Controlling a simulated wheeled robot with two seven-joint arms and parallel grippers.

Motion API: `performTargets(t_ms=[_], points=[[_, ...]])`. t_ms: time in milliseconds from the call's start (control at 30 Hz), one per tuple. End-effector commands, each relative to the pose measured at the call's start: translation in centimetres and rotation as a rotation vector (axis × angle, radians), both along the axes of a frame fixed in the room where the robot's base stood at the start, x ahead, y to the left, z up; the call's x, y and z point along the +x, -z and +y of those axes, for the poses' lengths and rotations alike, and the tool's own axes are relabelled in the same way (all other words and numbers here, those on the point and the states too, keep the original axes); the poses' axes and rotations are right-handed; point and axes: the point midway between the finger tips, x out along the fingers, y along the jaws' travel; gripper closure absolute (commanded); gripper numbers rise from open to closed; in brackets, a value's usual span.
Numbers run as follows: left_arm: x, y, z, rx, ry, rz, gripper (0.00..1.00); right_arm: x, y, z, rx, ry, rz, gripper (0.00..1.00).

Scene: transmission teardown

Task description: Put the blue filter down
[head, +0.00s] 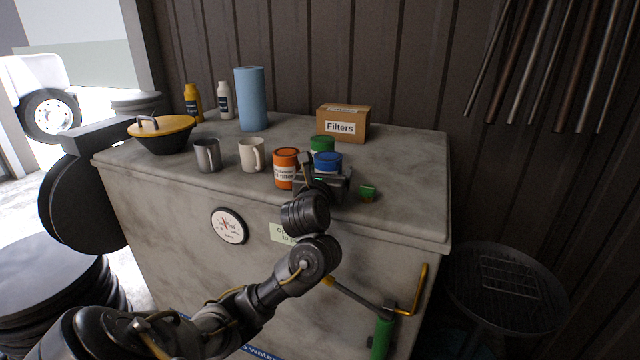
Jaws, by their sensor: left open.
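The blue filter (328,160) is a short can with a blue top, upright near the front of the grey worktop, right of an orange filter (286,168) and in front of a green filter (322,144). My left gripper (326,173) is open at the front of the blue filter, with one dark finger showing on its left side. The gripper body hides the filter's lower part, so I cannot tell whether the fingers touch it. My right gripper is not in view.
A cardboard box labelled Filters (343,123) stands behind. A blue paper roll (252,98), two mugs (207,155) (252,155), two bottles and a yellow-lidded black bowl (162,133) stand left. The worktop's right side (410,175) is clear.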

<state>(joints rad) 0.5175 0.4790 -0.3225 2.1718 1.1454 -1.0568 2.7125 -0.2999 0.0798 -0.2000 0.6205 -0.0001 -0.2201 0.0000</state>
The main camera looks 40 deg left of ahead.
Motion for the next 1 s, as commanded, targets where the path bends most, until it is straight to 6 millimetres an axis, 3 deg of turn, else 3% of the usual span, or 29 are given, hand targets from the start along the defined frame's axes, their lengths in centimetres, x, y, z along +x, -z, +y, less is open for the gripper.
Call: performTargets(t_ms=[433,700,1000], points=[[-7.7,-0.3,-4.0,-0.01,-0.003,0.006,0.17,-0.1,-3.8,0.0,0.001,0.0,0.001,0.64],[-9.5,-0.1,-4.9,-0.003,-0.004,0.006,0.17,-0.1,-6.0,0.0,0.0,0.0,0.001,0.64],[-9.8,0.1,-5.1,-0.002,-0.002,0.002,0.17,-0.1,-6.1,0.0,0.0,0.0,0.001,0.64]])
